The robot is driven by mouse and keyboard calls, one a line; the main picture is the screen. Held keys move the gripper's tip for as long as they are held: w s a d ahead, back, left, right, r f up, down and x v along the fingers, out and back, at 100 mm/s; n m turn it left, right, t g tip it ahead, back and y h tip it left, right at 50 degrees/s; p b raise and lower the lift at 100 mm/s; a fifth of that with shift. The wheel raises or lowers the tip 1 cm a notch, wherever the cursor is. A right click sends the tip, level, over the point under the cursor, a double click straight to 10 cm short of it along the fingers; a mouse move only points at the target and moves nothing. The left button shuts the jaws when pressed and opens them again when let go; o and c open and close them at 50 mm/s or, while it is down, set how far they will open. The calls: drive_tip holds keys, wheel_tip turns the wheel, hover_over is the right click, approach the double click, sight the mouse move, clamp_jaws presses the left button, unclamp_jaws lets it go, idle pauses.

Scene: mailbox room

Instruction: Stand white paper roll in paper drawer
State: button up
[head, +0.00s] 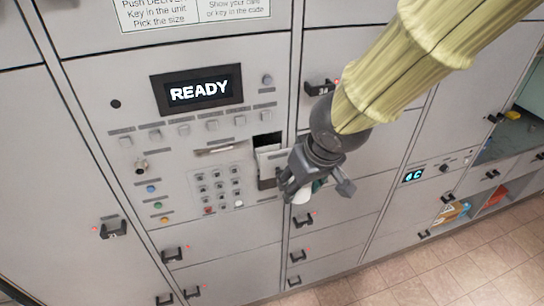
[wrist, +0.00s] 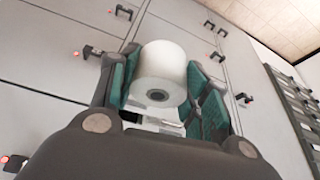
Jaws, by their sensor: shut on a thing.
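The white paper roll (wrist: 163,62) is between the green-padded fingers of my gripper (wrist: 163,92) in the wrist view. Its end with a dark core hole faces the camera. My gripper is shut on the roll. In the head view my gripper (head: 303,186) is in front of the locker panel, just right of and slightly below the paper drawer, and only a small white bit of the roll (head: 301,194) shows. The paper drawer (head: 268,158) appears as a pale front by a dark opening; its inside is mostly hidden. I cannot tell whether roll and drawer touch.
The panel has a READY screen (head: 198,90), a keypad (head: 217,187) and several buttons. Locker doors with dark protruding handles (head: 303,220) surround it. A small display (head: 413,175) and open shelves are at the right. The tiled floor (head: 440,284) is clear.

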drive_tip(key=shift+w+v, duration=0.1)
drive_tip(key=shift+v, duration=0.65)
drive_tip(key=shift+w+v, duration=0.15)
drive_tip(key=shift+v, duration=0.55)
drive_tip(key=b, duration=1)
hover_over(274, 157)
drive_tip(key=d, duration=0.1)
drive_tip(key=w, duration=0.1)
drive_tip(key=w+a, duration=0.1)
drive_tip(key=w, duration=0.2)
drive_tip(key=shift+w+a+r+p, duration=0.25)
drive_tip(key=shift+w+p, duration=0.05)
drive_tip(key=shift+w, duration=0.1)
drive_tip(key=shift+f+p, duration=0.45)
drive_tip(key=shift+f, duration=0.5)
drive_tip(key=shift+f+p, duration=1.15)
drive_tip(key=shift+f, duration=1.05)
drive_tip(key=shift+w+f+p, duration=0.2)
drive_tip(key=shift+f+p, duration=0.1)
drive_tip(key=shift+f, duration=0.1)
drive_tip(key=shift+s, duration=0.1)
drive_tip(key=shift+f, duration=0.1)
